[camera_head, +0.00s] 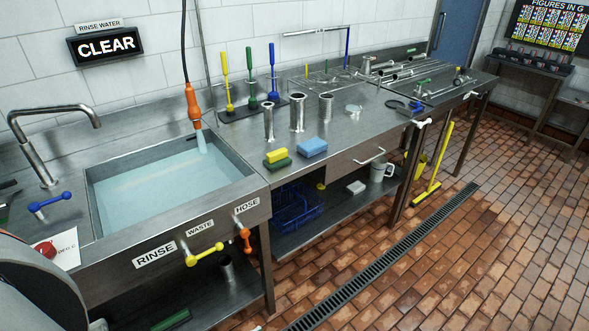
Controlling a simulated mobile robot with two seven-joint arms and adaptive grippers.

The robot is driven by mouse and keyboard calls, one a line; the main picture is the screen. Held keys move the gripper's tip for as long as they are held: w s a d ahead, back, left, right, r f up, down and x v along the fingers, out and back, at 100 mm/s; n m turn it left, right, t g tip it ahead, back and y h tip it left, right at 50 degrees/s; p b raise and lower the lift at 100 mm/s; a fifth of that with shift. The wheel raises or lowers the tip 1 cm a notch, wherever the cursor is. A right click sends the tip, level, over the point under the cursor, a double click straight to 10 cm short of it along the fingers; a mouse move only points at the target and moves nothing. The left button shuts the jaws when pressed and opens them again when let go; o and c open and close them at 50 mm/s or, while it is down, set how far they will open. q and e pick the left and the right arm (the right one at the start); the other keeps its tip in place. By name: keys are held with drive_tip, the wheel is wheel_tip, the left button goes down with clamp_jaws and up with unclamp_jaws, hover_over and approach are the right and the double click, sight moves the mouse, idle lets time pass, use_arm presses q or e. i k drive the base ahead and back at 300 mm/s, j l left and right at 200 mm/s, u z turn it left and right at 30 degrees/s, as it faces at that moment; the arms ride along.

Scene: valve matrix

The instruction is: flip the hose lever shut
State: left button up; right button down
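The hose lever (245,240) is orange and sits on the front of the sink bench, below the HOSE label (247,205). It hangs mostly downward, tilted a little. An orange hose nozzle (194,104) hangs on a dark hose over the sink, and a pale stream of water (202,143) runs from it. The sink (250,172) holds bluish water. Neither of my grippers shows in the head view; a grey rounded part at the lower left is probably mine.
The yellow waste lever (205,255) lies roughly level just left of the hose lever. A blue lever (50,201) is by the faucet (42,150). A sign (105,46) reads CLEAR. A bench (345,130) with metal cylinders and sponges extends right. The tiled floor (450,265) is open.

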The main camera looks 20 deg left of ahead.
sight(245, 233)
drive_tip(key=u, duration=1.15)
